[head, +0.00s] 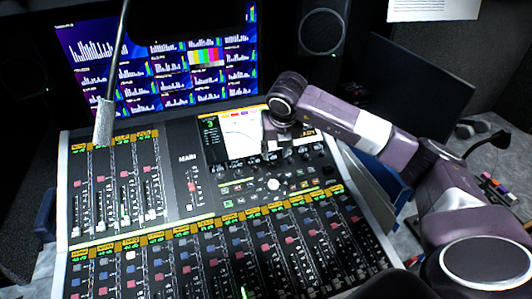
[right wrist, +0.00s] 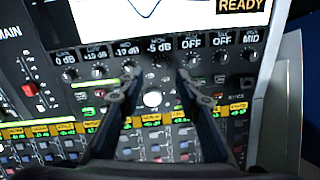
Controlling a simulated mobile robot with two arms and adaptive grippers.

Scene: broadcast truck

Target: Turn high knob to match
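A row of small dark knobs runs below the console screen (head: 236,128); in the right wrist view they have lit value labels above them, several showing dB values. One knob (right wrist: 160,62) sits under a "-5 dB" label. The small label names are too blurred for me to tell which knob is the high one. The screen (right wrist: 180,12) shows a curve and the word READY. My right gripper (right wrist: 153,84) is open and empty, its fingertips apart just below the knob row. In the head view my right gripper (head: 280,142) covers part of the screen's right side. My left gripper is not in view.
A white trackball (right wrist: 151,99) shows between my fingers. Fader banks (head: 220,260) fill the console's front. A gooseneck microphone (head: 104,120) stands at the left. Monitors (head: 160,65) and a speaker (head: 322,28) are behind. A blue bin (head: 385,180) is to the right.

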